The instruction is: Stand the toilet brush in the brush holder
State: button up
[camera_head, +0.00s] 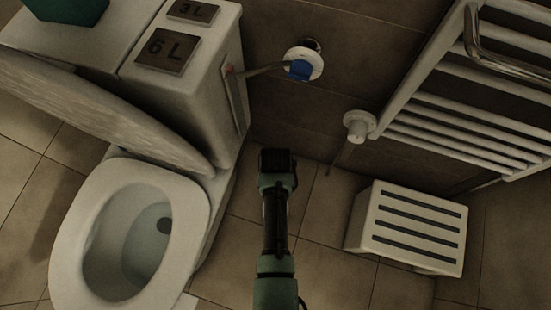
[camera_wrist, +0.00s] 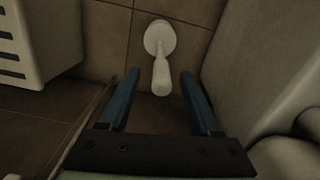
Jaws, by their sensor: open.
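In the wrist view, a white object (camera_wrist: 161,58) with a rounded base and a thick handle-like shaft shows beyond my fingers. It looks like the toilet brush, with its shaft pointing toward my gripper. I cannot tell whether its rounded end is the brush head or the brush holder. No separate holder can be made out. My gripper (camera_wrist: 162,88) is open and empty, its two blue fingers apart on either side of the shaft's near end in the picture. They do not visibly touch it. In the head view, my gripper (camera_head: 277,160) is low between toilet and stool; the brush is not visible there.
The toilet (camera_head: 190,215), lid raised, stands left of my arm. A white slotted stool (camera_head: 410,225) stands on the right and also shows in the wrist view (camera_wrist: 40,40). A white radiator (camera_head: 450,120) and a blue-centred valve (camera_head: 299,70) are on the wall. Floor between is narrow.

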notch_tip(320, 180, up, 13)
jog(key=p, duration=0.6)
jog(key=shift+w+f, duration=0.1)
dwell(0.6)
